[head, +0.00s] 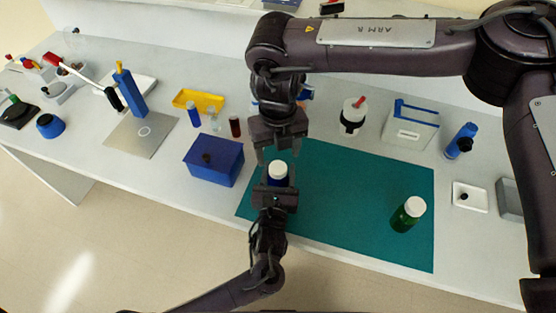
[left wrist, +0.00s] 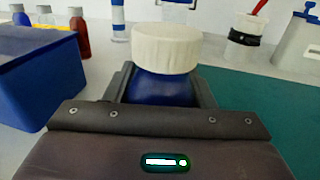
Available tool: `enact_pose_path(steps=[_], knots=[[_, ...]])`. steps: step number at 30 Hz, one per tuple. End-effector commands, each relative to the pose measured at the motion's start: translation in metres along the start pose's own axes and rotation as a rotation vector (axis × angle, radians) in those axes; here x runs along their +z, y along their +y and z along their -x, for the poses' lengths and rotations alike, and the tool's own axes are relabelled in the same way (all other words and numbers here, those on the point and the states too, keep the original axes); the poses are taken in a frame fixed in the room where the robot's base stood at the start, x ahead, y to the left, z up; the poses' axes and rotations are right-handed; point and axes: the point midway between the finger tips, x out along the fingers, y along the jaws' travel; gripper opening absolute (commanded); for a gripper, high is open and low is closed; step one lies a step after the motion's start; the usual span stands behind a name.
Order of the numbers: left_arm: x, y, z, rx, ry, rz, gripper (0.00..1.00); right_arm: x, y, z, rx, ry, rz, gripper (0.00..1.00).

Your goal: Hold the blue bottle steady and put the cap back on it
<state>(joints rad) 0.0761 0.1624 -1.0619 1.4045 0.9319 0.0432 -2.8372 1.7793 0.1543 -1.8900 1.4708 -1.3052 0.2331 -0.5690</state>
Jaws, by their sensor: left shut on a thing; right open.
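The blue bottle (head: 277,182) stands upright near the left end of the teal mat. A white ribbed cap (head: 278,168) sits on its top; I cannot tell whether it is screwed tight. The cap (left wrist: 166,47) and blue body (left wrist: 160,88) also show in the left wrist view. My left gripper (head: 278,186) is shut on the bottle from the front, one finger on each side of the body. My right gripper (head: 279,156) points down above and just behind the cap, open and empty. It appears clear of the cap.
A green bottle with a white cap (head: 408,214) stands on the teal mat (head: 340,215) to the right. A blue box (head: 213,163) is close on the left. A white container with a red-tipped stick (head: 353,115) stands behind. The mat's middle is clear.

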Motion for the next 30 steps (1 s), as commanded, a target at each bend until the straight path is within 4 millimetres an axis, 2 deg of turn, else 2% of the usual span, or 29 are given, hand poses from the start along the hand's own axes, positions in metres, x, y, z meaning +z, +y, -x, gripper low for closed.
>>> enact_pose_path(steps=[3,9,14,22,23,28,30], knots=[[0.000,0.000,0.000,0.000,0.000,0.000,0.00,0.001,0.000,0.027,0.000,-0.003,0.000,0.63],[0.000,0.000,0.000,0.000,0.000,0.000,0.00,0.001,0.000,0.057,-0.001,-0.001,0.000,0.63],[0.000,0.000,0.000,0.000,0.000,0.000,0.00,0.000,0.000,0.067,0.000,-0.001,0.000,0.63],[0.000,0.000,0.000,0.000,-0.001,0.000,0.00,0.000,0.000,0.067,0.000,0.000,0.000,0.63],[0.000,0.000,0.000,0.000,-0.001,0.000,0.54,0.000,0.000,0.067,0.000,0.000,0.000,0.63],[0.000,0.000,0.000,0.000,0.000,0.000,0.75,0.000,0.000,0.067,0.000,0.000,0.000,0.63],[0.000,0.000,0.000,0.000,0.000,0.000,0.75,0.000,0.000,0.067,0.000,0.000,0.000,0.63]])
